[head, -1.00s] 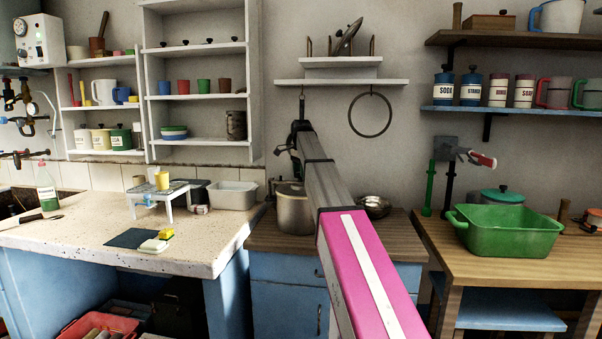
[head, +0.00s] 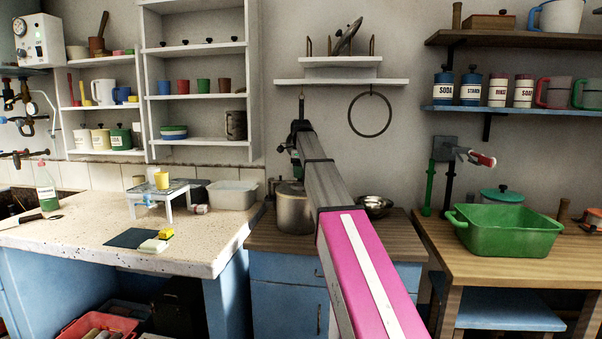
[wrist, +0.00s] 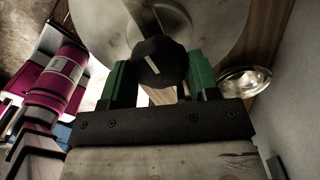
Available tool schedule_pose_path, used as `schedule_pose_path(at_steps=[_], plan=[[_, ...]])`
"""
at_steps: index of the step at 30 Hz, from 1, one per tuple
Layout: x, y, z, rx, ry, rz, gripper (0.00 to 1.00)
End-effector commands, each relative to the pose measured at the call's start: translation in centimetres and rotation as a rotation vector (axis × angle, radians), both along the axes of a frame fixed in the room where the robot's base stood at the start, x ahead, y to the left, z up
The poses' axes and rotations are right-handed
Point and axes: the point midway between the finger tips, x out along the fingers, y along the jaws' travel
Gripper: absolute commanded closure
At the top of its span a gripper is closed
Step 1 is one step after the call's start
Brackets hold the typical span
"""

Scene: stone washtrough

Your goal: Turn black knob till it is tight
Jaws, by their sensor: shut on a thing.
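The black knob (wrist: 160,63), with a white line mark on it, stands on the round metal lid (wrist: 205,25) in the wrist view. My gripper (wrist: 160,78) has its green fingers shut on the knob from both sides. In the head view the pot (head: 294,210) stands on the wooden counter behind my arm, with my wrist reaching down above it. The knob is too small and covered to make out there. How tight the knob is cannot be seen.
A metal bowl (head: 374,206) stands right of the pot; it also shows in the wrist view (wrist: 244,80). The wall is close behind. A white tub (head: 232,196) stands to the left, and a green basin (head: 508,232) on the right-hand table.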

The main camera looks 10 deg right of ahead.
Motion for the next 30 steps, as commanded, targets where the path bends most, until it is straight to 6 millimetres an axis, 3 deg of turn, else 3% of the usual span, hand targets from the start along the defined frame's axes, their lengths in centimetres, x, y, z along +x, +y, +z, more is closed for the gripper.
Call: schedule_pose_path(at_steps=[20,21,23,30], plan=[[0.0,0.01,0.03,0.0,-0.001,-0.064,0.68],[0.0,0.01,0.03,0.0,-0.001,-0.063,0.38],[0.0,0.01,0.03,0.0,-0.001,-0.063,0.19],[0.0,0.01,0.02,0.0,0.0,-0.063,0.19]])
